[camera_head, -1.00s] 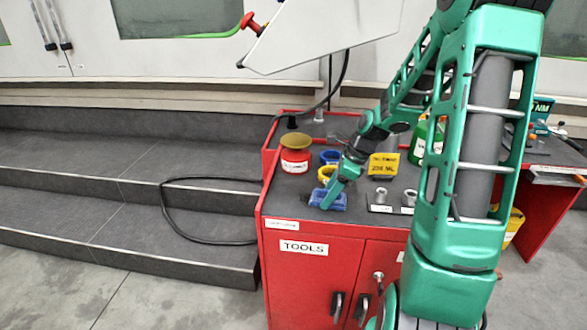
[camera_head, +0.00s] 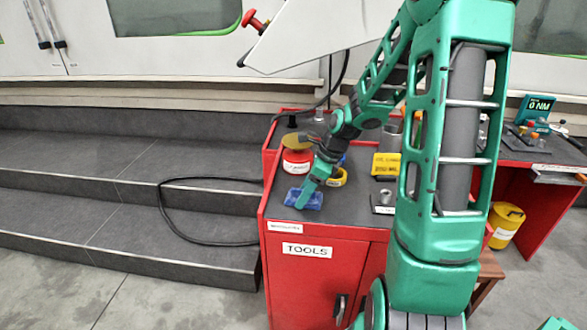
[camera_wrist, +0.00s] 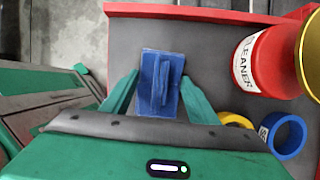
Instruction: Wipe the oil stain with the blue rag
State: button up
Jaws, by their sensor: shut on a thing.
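The blue rag (camera_head: 304,198) is at the front left corner of the grey top of the red tool cabinet. It shows in the wrist view as a blue block with a raised grip (camera_wrist: 160,84). My gripper (camera_head: 308,188) is shut on the rag from above, with one green finger on each side of it in the wrist view (camera_wrist: 157,95). The rag appears to be down on the cabinet top (camera_head: 345,213). I see no oil stain; the surface beneath the rag is hidden.
A red cleaner can (camera_head: 296,162) with a brass lid stands behind the rag. Yellow tape (camera_head: 338,177) and a blue ring (camera_wrist: 283,135) lie near it. A yellow sign (camera_head: 386,164) and a metal socket (camera_head: 385,198) are farther right. The cabinet's left edge is close.

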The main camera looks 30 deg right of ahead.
aim_at(299, 189)
jog(key=shift+w+a, duration=0.45)
jog(key=shift+a, duration=0.2)
notch_tip(299, 189, up, 3)
jog(key=shift+s+d+f, duration=0.1)
jog(key=shift+d, duration=0.05)
jog(key=shift+r, duration=2.75)
